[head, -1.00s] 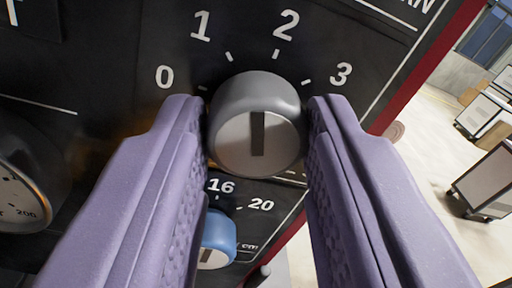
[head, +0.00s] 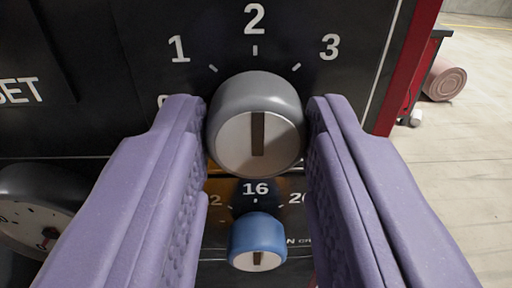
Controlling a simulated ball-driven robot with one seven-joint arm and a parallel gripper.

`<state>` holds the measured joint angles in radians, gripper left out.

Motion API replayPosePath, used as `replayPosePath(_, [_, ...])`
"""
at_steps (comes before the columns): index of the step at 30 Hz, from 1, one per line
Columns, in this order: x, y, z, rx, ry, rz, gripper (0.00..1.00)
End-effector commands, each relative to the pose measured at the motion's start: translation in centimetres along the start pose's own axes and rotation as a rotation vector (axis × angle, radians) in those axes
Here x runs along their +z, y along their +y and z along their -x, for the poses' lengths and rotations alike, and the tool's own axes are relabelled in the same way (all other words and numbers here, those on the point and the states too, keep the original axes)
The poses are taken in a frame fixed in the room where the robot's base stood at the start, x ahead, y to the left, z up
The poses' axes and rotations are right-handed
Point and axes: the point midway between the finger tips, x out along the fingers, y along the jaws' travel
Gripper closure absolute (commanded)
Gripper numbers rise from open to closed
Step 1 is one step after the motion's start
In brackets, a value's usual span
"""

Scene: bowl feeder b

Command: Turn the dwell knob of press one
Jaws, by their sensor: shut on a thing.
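A grey knob (head: 256,125) with a pale face and a dark pointer line sits on a black panel (head: 100,110). The scale above it shows 1, 2 and 3; the 0 is mostly hidden behind the left finger. The pointer line stands upright in the picture, in line with the 2 mark. My gripper (head: 257,128) has its two purple padded fingers shut on the sides of this knob. No name label for the knob is readable in view.
A smaller blue knob (head: 257,240) sits just below, by a scale with 16. A dark round gauge or dial (head: 35,215) is partly hidden at lower left. The panel's red edge (head: 408,70) is at right. Beyond lie open floor and a pink roll (head: 444,80).

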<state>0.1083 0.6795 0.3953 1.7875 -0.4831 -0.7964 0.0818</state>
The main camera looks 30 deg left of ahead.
Motion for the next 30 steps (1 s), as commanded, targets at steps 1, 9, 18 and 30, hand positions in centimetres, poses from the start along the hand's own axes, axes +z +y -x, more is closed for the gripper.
replayPosePath(1, [0.1, 0.0, 0.0, 0.0, -0.003, 0.0, 0.95])
replayPosePath(9, [0.1, 0.0, 0.0, 0.0, -0.002, 0.0, 0.39])
replayPosePath(18, [0.0, 0.0, 0.8, 0.001, -0.003, 0.001, 0.39])
replayPosePath(30, [0.0, 0.1, 7.3, 0.001, -0.002, 0.001, 0.39])
